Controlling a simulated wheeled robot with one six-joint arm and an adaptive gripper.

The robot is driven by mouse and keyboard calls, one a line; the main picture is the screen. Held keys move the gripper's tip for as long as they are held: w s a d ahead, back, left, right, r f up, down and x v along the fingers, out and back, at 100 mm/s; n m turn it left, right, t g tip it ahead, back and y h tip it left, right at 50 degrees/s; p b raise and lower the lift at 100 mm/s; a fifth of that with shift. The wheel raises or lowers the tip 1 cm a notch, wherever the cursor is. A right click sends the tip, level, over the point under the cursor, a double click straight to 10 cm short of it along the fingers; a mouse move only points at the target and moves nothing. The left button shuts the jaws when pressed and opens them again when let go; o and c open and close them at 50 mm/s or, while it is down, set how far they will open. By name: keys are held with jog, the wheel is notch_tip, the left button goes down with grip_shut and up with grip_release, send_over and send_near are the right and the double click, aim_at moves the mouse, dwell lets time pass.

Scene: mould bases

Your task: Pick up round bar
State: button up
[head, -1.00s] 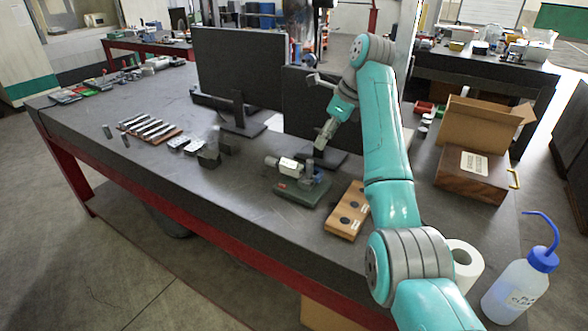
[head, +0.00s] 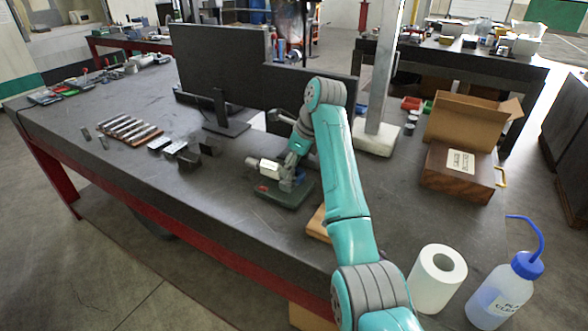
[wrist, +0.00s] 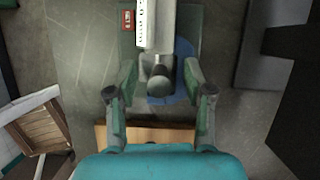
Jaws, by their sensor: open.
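My gripper (wrist: 160,92) is open in the wrist view, one finger on each side of a grey rounded bar end (wrist: 159,78). I cannot tell whether either finger touches it. In the head view my gripper (head: 290,172) is low over the green base (head: 282,195), next to the silver body (head: 267,167). My arm and gripper hide much of the bar there.
A wooden block (head: 318,225) lies just in front of the base, partly behind my arm. Dark monitors (head: 222,70) stand behind. Several metal bars (head: 128,129) and dark blocks (head: 188,158) lie to the left. A paper roll (head: 438,278) and a bottle (head: 503,292) stand at right.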

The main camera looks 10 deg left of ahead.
jog(key=shift+c, duration=0.3)
grip_shut()
jog(key=shift+r, duration=0.1)
notch_tip(320, 180, up, 10)
jog(key=shift+f, duration=0.1)
jog(key=shift+a, duration=0.15)
